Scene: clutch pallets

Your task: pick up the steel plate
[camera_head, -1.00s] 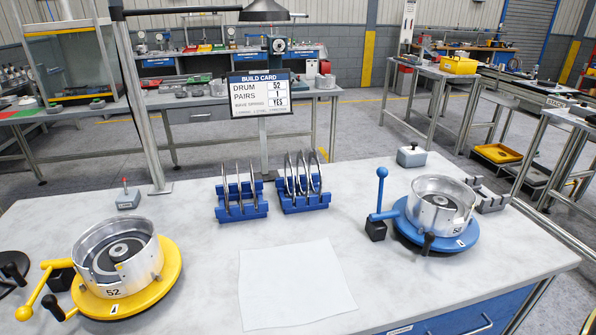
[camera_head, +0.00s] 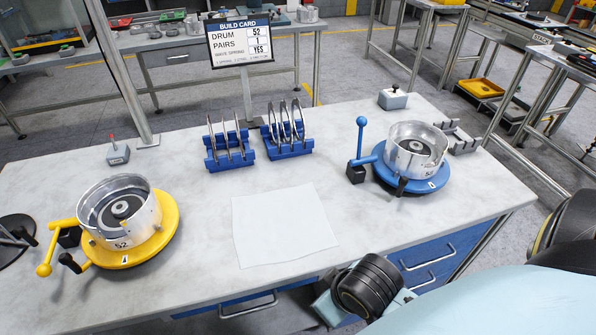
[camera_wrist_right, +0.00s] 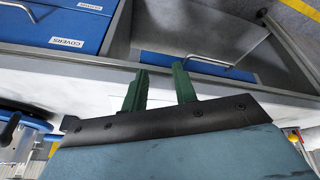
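Two blue racks stand side by side at the back middle of the bench: a left rack (camera_head: 230,160) and a right rack (camera_head: 288,150). Each holds a few thin upright plates: plates in the left rack (camera_head: 228,138) and plates in the right rack (camera_head: 284,120). I cannot tell for sure which are steel. My right gripper (camera_wrist_right: 160,76) is open and empty in the right wrist view, its two green fingers apart, near the drawer fronts. In the head view my right arm is at the lower right, well away from the racks. My left gripper is not in view.
A white sheet (camera_head: 283,225) lies mid-bench. A yellow fixture (camera_head: 165,240) with a drum (camera_head: 118,208) is at left, and a blue fixture (camera_head: 385,180) with a drum (camera_head: 415,150) at right. A build card (camera_head: 240,42) stands behind the racks. Drawers (camera_head: 430,265) are below.

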